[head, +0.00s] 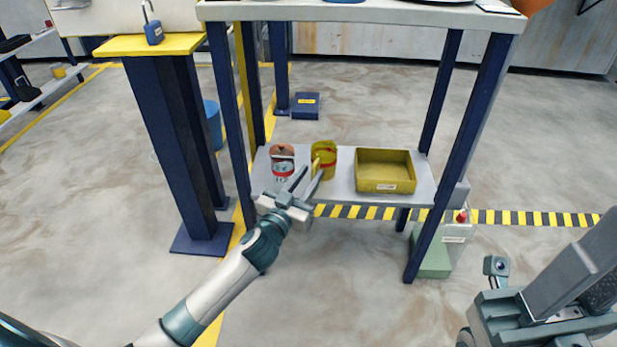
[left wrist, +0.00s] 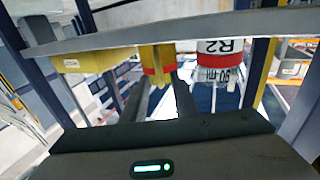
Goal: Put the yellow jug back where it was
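The yellow jug (head: 324,157) with a red band stands upright on the low grey shelf (head: 341,190), between a labelled can and a yellow bin. In the left wrist view, which is turned over, the jug (left wrist: 155,58) shows between the two fingers. My left gripper (head: 311,171) is at the shelf's front edge, just in front of the jug, with its fingers apart. Whether they touch the jug cannot be told. My right gripper (head: 565,292) is at the lower right, far from the shelf; its fingertips are not clear.
The yellow bin (head: 385,185) sits to the right. Blue table legs (head: 462,150) flank the shelf, and a tabletop (head: 360,14) is above.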

